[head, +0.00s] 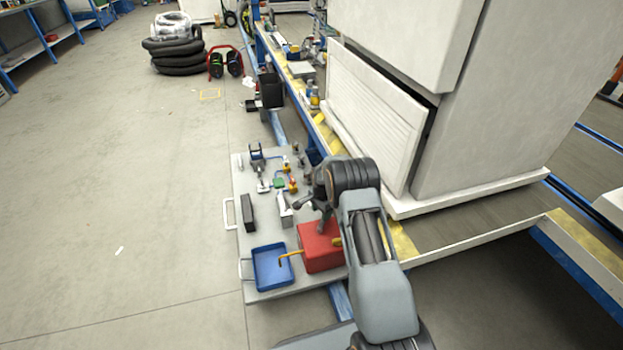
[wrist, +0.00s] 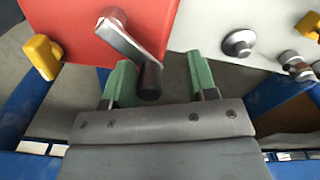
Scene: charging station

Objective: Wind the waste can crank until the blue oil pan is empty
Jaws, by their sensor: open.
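The blue oil pan (head: 270,267) lies on the grey board at its near left corner. Too little detail shows to tell whether oil is in it. The red waste can (head: 322,249) stands to its right, with a yellow spout (head: 291,254) reaching over the pan. In the wrist view the red can (wrist: 72,30) fills the top left. Its metal crank (wrist: 130,42) slants down to a dark handle (wrist: 149,82). My gripper (wrist: 158,82) is open, its green fingers on either side of the dark handle, with gaps showing. In the head view my arm hides the fingertips.
The grey board (head: 256,222) also holds valves, small fittings and a dark block (head: 248,212). A large white cabinet (head: 380,105) stands behind it to the right. A yellow handle (wrist: 42,57) sits left in the wrist view.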

